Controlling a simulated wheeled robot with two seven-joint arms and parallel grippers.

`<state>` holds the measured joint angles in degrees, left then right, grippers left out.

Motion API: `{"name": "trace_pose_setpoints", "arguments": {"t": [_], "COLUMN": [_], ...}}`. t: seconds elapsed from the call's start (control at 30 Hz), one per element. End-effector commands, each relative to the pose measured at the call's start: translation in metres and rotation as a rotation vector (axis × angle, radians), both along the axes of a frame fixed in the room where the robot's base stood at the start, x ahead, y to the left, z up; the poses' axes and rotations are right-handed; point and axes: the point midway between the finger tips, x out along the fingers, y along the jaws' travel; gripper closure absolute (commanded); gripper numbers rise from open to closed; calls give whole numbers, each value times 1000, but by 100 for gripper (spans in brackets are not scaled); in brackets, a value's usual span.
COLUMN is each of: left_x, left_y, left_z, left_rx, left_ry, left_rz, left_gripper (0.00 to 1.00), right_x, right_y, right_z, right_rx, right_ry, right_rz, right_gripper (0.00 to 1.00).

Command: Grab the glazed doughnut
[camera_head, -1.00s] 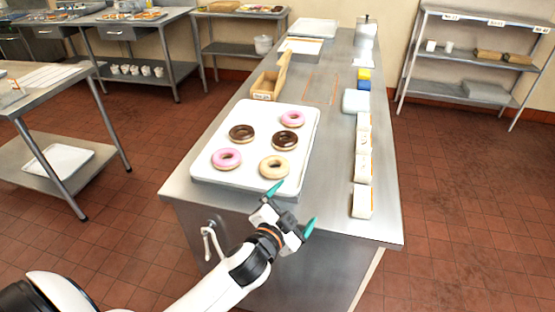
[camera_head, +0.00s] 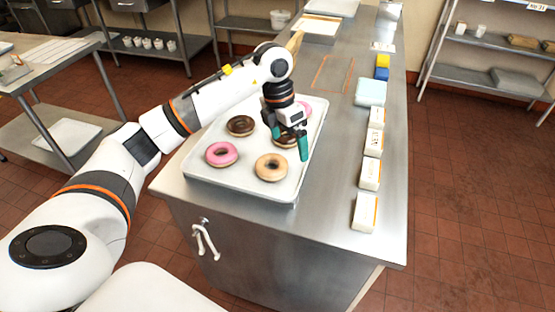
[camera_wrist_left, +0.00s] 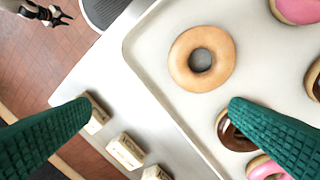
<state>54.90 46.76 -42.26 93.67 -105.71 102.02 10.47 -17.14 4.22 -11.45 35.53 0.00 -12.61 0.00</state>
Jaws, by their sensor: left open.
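The glazed doughnut (camera_head: 271,176), a plain tan ring, lies flat on the white tray (camera_head: 240,190) near its front edge. My left gripper (camera_head: 290,143) points down over the tray, just behind and right of this doughnut, and partly covers a chocolate doughnut (camera_head: 286,141). Its teal fingers are apart with nothing between them. In the left wrist view the glazed doughnut (camera_wrist_left: 180,62) shows whole at upper centre, beyond the left gripper's fingertips (camera_wrist_left: 160,103) and apart from them. A small dark gripper, probably my right one (camera_wrist_left: 46,13), shows at the top left; its jaws are unclear.
A pink doughnut (camera_head: 221,161) and a chocolate one (camera_head: 240,132) lie left on the tray; another pink one (camera_head: 305,107) is partly hidden behind. Several white boxes (camera_head: 365,212) line the counter's right side. Bare counter (camera_head: 330,170) lies between tray and boxes.

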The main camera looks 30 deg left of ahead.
Motion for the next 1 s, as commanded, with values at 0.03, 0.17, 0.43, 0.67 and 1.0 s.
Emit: {"name": "trace_pose_setpoints", "arguments": {"t": [0.03,0.17,0.43,0.67,1.0], "left_x": [0,-4,-7,-6,-9], "left_y": [19,47,51,50,45], "left_z": [8,16,-23,-48,-90], "left_rx": [68,172,190,188,187], "left_ry": [15,50,64,59,60], "left_rz": [25,67,73,72,72], "left_gripper": [0,0,0,0,0], "right_x": [0,0,-1,-1,-1], "right_y": [0,-1,-5,-7,-6], "right_z": [0,2,19,25,52], "right_rx": [0,-1,-7,-8,-8], "right_ry": [0,0,1,1,1], "right_rz": [0,1,3,3,3], "right_gripper": [64,64,64,64,64]}}
